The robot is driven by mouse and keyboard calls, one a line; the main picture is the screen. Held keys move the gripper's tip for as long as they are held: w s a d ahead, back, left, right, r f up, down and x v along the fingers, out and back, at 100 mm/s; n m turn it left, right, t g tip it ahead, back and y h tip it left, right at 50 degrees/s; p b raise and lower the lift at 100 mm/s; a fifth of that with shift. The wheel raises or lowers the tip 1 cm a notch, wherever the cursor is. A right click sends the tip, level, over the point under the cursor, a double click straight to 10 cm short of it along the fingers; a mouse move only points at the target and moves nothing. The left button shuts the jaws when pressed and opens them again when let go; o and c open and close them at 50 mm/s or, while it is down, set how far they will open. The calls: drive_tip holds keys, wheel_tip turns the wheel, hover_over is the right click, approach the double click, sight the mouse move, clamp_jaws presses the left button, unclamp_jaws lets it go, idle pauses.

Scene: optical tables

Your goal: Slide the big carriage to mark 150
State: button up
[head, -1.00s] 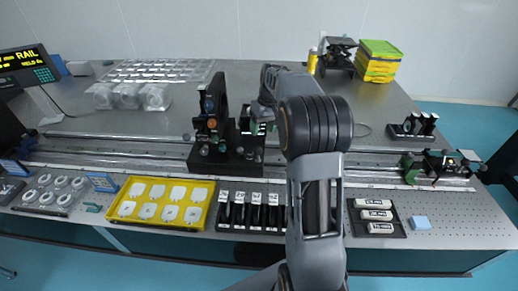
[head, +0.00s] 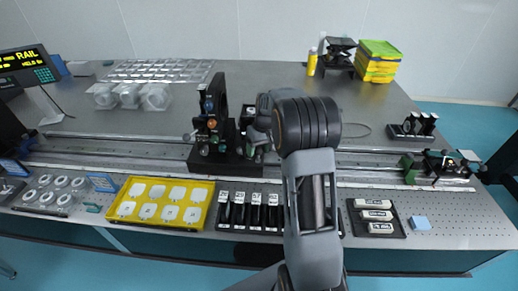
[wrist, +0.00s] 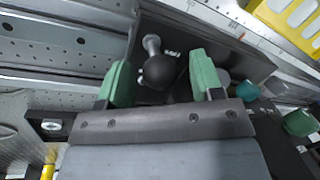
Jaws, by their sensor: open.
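The big carriage (head: 211,162) is a dark block with tall optical mounts, sitting on the long rail (head: 120,149) left of the middle in the head view. In the wrist view its dark body (wrist: 240,62) lies under my gripper (wrist: 161,76). A black ball knob (wrist: 160,72) on a metal stem stands between the two green finger pads. The pads are apart, with a visible gap on each side of the knob. In the head view my gripper is largely hidden by my arm at the carriage's right side. I cannot read mark 150 on the scale.
A smaller green and black carriage (head: 438,167) is at the rail's right end. A yellow tray (head: 120,210), a black slotted rack (head: 250,228) and a tray of labelled blocks (head: 391,231) line the front. A display (head: 28,66) reading RAIL stands at the left.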

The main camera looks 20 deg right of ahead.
clamp_jaws()
drive_tip(key=shift+d, duration=0.1)
idle(0.4)
